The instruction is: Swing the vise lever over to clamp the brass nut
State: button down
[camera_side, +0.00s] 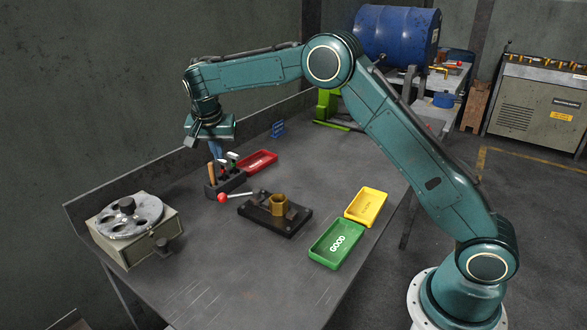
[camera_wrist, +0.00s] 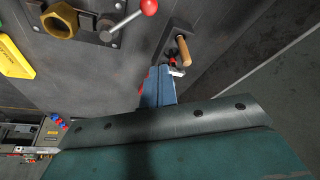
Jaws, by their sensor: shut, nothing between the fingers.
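The brass nut (camera_side: 279,204) stands in the dark vise (camera_side: 268,222) on the bench; it also shows at the upper left of the wrist view (camera_wrist: 60,22). The vise lever (camera_side: 241,195) has a red ball knob and points left from the vise, toward the tool rack. In the wrist view the lever's red knob (camera_wrist: 149,6) is at the top edge. My gripper (camera_side: 216,150) is shut and empty, with its blue fingers above the tool rack, apart from the lever. The fingers (camera_wrist: 158,86) also show in the wrist view.
The tool rack (camera_side: 226,186) with upright tools stands below my gripper, close to the lever knob. A red tray (camera_side: 258,162) lies behind it. Yellow (camera_side: 366,206) and green (camera_side: 337,243) trays lie right of the vise. A round-topped device (camera_side: 130,222) stands at left. The front bench is clear.

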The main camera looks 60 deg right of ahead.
jog(key=shift+f, duration=0.1)
jog(key=x, duration=0.9)
jog(key=shift+d+f, duration=0.1)
jog(key=shift+f, duration=0.35)
jog(key=shift+s+a+f, duration=0.15)
jog(key=shift+s+a, duration=0.35)
jog(key=shift+a, duration=0.3)
jog(key=shift+s+a+f, duration=0.15)
jog(key=shift+s+a, duration=0.35)
jog(key=shift+a, duration=0.3)
